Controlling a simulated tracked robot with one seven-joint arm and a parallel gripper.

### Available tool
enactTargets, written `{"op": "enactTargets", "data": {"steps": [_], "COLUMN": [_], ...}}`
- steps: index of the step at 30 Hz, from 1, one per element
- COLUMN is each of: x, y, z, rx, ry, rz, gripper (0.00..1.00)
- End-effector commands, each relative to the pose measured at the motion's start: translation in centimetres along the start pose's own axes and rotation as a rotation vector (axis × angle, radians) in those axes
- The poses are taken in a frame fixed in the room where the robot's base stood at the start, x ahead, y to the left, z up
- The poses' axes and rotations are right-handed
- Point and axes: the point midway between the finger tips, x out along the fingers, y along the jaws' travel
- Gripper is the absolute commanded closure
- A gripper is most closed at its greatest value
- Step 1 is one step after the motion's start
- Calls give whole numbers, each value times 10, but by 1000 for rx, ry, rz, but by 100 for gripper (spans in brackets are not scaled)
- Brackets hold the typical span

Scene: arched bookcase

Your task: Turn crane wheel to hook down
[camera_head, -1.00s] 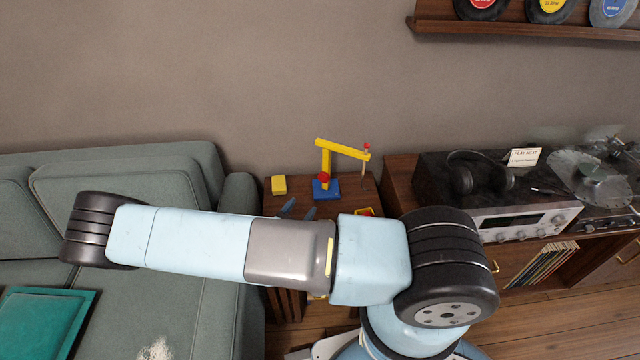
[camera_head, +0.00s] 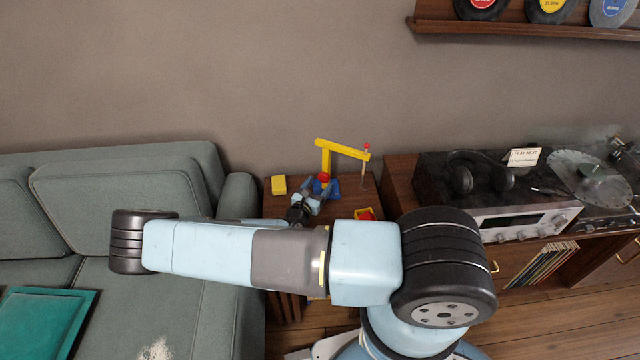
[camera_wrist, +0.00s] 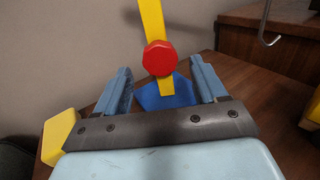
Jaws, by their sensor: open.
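The toy crane has a yellow mast and boom (camera_head: 343,149) and a blue base, and it stands on a small wooden side table (camera_head: 285,208). Its red crane wheel (camera_wrist: 158,58) sits low on the mast; in the head view it shows as a small red spot (camera_head: 323,177). The metal hook (camera_wrist: 270,38) hangs at the right in the wrist view. My gripper (camera_head: 318,188) is open just in front of the crane. In the wrist view its two blue fingers (camera_wrist: 160,85) stand left and right of the wheel, apart from it.
A yellow block (camera_head: 279,185) lies left of the crane. A yellow tray with red inside (camera_head: 365,214) is at the right. A grey-green sofa (camera_head: 120,180) stands left of the table, and a cabinet with a stereo (camera_head: 520,222) stands to the right.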

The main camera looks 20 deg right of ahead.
Motion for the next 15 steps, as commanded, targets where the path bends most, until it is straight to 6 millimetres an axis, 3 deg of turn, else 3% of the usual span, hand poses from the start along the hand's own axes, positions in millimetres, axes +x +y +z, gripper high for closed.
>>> {"op": "enactTargets", "data": {"steps": [6,15], "x": [18,20], "y": [0,0], "z": [0,0], "rx": [-1,0], "ry": [0,1], "rz": [0,0], "gripper": [29,29]}}
